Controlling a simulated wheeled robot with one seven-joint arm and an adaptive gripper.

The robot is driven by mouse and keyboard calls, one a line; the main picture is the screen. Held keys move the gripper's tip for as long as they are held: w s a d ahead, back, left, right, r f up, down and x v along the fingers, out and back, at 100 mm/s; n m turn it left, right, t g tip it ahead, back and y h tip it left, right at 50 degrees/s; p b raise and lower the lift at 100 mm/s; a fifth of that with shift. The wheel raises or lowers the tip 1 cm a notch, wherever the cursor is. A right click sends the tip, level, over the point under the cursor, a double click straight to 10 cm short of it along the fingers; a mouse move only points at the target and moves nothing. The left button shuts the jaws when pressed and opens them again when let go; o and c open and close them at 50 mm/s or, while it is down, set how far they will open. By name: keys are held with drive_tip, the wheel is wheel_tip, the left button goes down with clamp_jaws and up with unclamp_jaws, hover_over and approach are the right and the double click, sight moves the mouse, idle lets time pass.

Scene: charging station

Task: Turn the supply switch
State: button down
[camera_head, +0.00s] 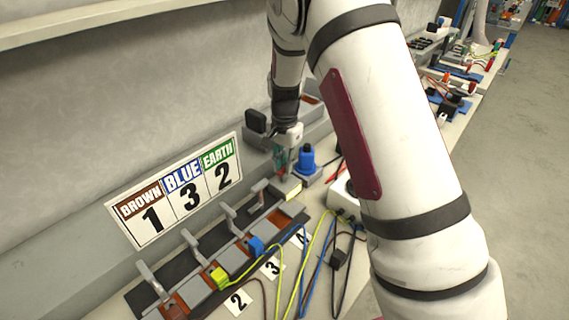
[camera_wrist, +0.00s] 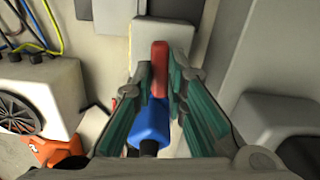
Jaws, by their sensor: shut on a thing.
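The supply switch shows in the wrist view as a red handle (camera_wrist: 159,70) between the two green-padded fingers. My gripper (camera_wrist: 160,78) is shut on this red handle. In the head view my gripper (camera_head: 287,160) reaches down to a grey box at the far end of the bench row, and the handle there is mostly hidden by the fingers.
A sign (camera_head: 176,189) reads brown 1, blue 3, earth 2. Several lever clamps stand along a rail, with a yellow plug (camera_head: 219,278) and a blue connector (camera_head: 256,246) in it. Loose cables run across the bench. A white box with knobs (camera_wrist: 40,95) stands at left in the wrist view.

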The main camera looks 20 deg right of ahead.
sight(284, 167)
drive_tip(key=shift+m, duration=0.6)
drive_tip(key=c, duration=1.6)
unclamp_jaws()
wheel_tip(284, 167, up, 12)
drive_tip(key=shift+r, duration=0.1)
